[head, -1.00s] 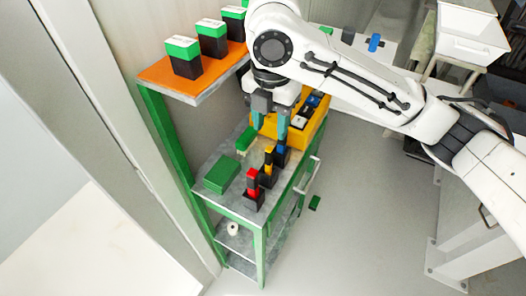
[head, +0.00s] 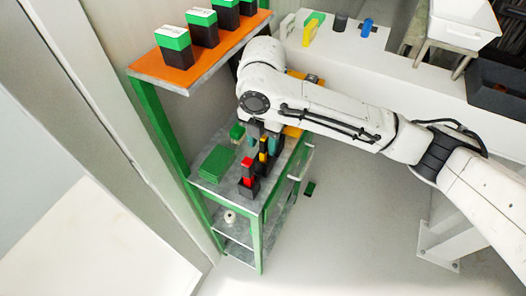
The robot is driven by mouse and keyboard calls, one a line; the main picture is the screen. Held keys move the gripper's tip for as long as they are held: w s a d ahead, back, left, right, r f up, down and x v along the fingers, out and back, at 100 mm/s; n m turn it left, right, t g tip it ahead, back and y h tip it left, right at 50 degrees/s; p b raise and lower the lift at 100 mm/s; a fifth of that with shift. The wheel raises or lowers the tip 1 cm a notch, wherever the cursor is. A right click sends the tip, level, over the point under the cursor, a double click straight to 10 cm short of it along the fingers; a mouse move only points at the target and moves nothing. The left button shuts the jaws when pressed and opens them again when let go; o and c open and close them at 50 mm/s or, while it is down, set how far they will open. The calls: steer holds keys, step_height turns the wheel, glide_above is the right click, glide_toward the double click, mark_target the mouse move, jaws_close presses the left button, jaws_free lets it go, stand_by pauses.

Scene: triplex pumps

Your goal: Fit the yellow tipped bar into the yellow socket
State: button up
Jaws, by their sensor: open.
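A dark upright piece with a yellow band (head: 264,146) stands on the green-framed bench (head: 226,196), in the middle of the head view. The yellow socket cannot be told apart from the bar; a black base (head: 262,167) shows below the yellow. My gripper (head: 265,139) is open, its teal fingers low over the bench beside the top of the yellow-banded piece. Whether the fingers touch it is unclear. My wrist hides part of the view behind it.
A red-tipped piece in a black block (head: 247,180) stands just in front. A green box (head: 217,164) lies to the left. An orange shelf (head: 165,68) with green-and-black boxes is above left. A yellow bin (head: 291,131) is partly hidden behind my arm.

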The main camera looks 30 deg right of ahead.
jaws_close()
stand_by(0.3)
stand_by(1.1)
